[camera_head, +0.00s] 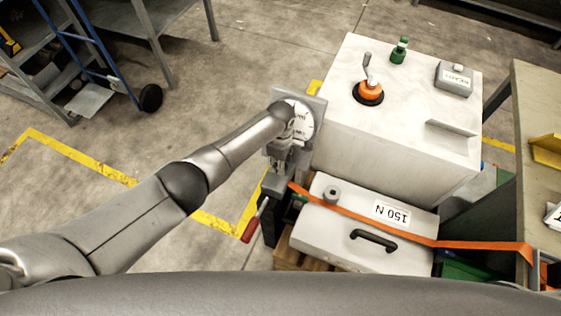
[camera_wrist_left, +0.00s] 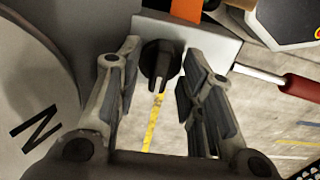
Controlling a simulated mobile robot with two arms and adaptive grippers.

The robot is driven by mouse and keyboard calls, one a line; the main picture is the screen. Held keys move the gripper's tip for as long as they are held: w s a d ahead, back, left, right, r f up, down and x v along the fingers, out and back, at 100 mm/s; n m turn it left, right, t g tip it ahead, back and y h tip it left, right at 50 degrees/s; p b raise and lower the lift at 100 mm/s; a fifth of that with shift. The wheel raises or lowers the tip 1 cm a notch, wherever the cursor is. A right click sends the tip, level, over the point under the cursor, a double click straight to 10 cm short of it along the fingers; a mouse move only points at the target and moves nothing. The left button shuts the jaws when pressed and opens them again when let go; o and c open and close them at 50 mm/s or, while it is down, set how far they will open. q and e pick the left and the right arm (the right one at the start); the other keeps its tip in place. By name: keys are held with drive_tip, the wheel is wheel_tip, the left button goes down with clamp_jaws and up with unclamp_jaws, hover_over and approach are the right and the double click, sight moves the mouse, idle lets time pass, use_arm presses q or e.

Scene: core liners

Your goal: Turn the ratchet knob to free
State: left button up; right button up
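The ratchet knob (camera_wrist_left: 158,62) is black, with a pale line on its pointer, and sits on a grey plate (camera_wrist_left: 221,48) in the left wrist view. My left gripper (camera_wrist_left: 163,66) is open, with one finger on each side of the knob and a visible gap on both sides. In the head view my left gripper (camera_head: 279,168) points down beside the white machine, and the knob is hidden there. A red handle on a metal rod (camera_wrist_left: 300,88) extends right of the plate; it also shows in the head view (camera_head: 249,231). My right gripper is not in view.
An orange strap (camera_head: 380,222) crosses a white lid marked 150 N (camera_head: 340,232) with a black handle (camera_head: 373,240). A large white box (camera_head: 390,125) with an orange-based crank (camera_head: 370,90) stands behind. A workbench (camera_head: 540,110) is at right.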

use_arm(q)
clamp_jaws()
idle(0.3)
drive_tip(key=shift+m, duration=0.4)
drive_tip(key=m, duration=0.2)
drive_tip(key=shift+m+p, duration=0.35)
drive_tip(key=shift+m, duration=0.05)
drive_tip(key=m, duration=1)
drive_tip(key=shift+p, duration=0.35)
drive_tip(key=shift+m, duration=2.2)
